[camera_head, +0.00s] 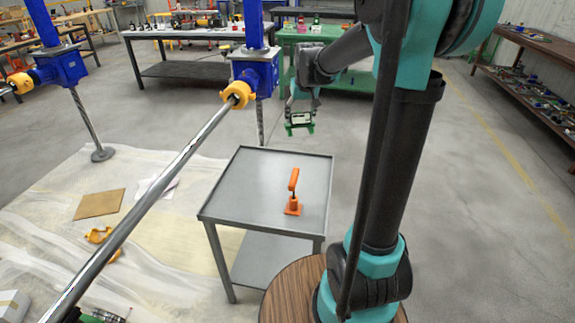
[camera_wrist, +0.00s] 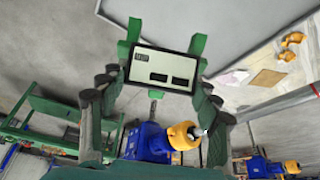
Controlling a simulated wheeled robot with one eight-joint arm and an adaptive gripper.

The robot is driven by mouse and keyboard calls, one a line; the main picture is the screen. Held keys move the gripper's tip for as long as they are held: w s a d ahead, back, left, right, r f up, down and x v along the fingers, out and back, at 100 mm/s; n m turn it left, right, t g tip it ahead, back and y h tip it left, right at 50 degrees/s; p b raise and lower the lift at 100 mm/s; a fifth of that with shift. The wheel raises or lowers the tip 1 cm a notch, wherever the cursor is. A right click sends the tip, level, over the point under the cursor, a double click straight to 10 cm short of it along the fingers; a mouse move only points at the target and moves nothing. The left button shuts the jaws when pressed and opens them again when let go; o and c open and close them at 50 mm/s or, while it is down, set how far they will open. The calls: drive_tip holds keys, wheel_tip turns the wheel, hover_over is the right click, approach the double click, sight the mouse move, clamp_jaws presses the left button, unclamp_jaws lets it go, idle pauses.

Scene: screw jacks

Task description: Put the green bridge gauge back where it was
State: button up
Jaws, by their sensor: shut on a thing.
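The green bridge gauge (camera_head: 299,121) has a light face with dark windows and green legs. My gripper (camera_head: 302,103) is shut on it and holds it in the air, beyond the far right corner of the grey metal table (camera_head: 243,192). In the wrist view the gauge (camera_wrist: 162,66) sits between the two fingers, its face towards the camera and its two legs pointing to the top of the picture. The grey tabletop (camera_wrist: 225,25) shows past it there. Nothing seems to touch the gauge except my gripper.
A blue screw jack (camera_head: 257,72) with a yellow collar and long shaft (camera_head: 150,195) stands left of my gripper. A green workbench (camera_head: 330,75) is behind.

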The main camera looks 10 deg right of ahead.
drive_tip(key=shift+w+a+f, duration=0.1)
drive_tip(key=shift+w+f, duration=0.05)
drive_tip(key=shift+f, duration=4.85)
drive_tip(key=shift+w+a+f, duration=0.1)
drive_tip(key=shift+f, duration=4.9)
drive_tip(key=shift+f, duration=0.1)
drive_tip(key=o, duration=1.6)
drive_tip(key=v, duration=1.2)
